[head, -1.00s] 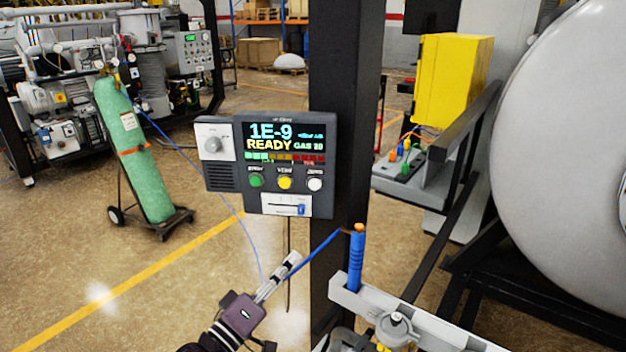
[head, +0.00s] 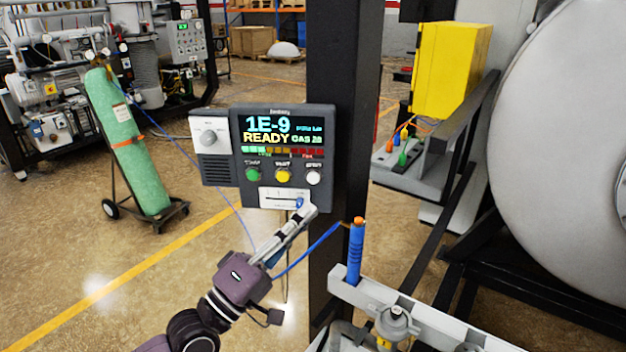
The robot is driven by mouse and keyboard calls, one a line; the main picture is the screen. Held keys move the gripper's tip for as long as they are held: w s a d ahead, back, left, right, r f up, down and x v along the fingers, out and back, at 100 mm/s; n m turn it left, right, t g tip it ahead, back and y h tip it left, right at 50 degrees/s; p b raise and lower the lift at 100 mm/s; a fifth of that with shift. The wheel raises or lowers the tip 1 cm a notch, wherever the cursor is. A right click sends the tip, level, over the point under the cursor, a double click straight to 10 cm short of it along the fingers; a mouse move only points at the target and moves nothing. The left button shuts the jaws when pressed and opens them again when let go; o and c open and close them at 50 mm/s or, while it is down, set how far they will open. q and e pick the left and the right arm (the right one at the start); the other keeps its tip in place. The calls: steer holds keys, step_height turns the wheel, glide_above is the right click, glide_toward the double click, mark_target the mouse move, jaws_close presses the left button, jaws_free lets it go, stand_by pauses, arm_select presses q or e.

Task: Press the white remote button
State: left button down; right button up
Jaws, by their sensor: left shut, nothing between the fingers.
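The white button (head: 313,178) is the rightmost of three round buttons on the dark remote panel (head: 222,172), right of the yellow (head: 283,176) and green (head: 252,174) ones. The panel is against a black post, and its screen reads "1E-9 READY". My left gripper (head: 306,212) is shut and empty. Its tips are just below the white button and overlap the right part of the white slider plate (head: 272,199) in the picture. I cannot tell whether they touch the panel. The white button is in plain sight. My right gripper is not in view.
The black post (head: 343,130) stands behind the panel. A blue probe with an orange tip (head: 355,250) stands upright on a grey rail right of my gripper. A large grey tank (head: 570,150) fills the right side. A green gas cylinder (head: 130,150) stands at left. Open floor lies between.

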mark_target(313, 178)
arm_select(q)
steer(key=w+b, duration=0.4)
steer(key=w, duration=0.1)
steer(key=w+d+b, duration=0.1)
steer(key=w+b, duration=0.1)
steer(key=w, duration=0.1)
steer(key=shift+w, duration=0.15)
stand_by(1.2)
steer(key=shift+w+f+b, duration=0.15)
steer(key=shift+w+b, duration=0.05)
steer(key=shift+b, duration=0.2)
steer(key=shift+w, duration=0.25)
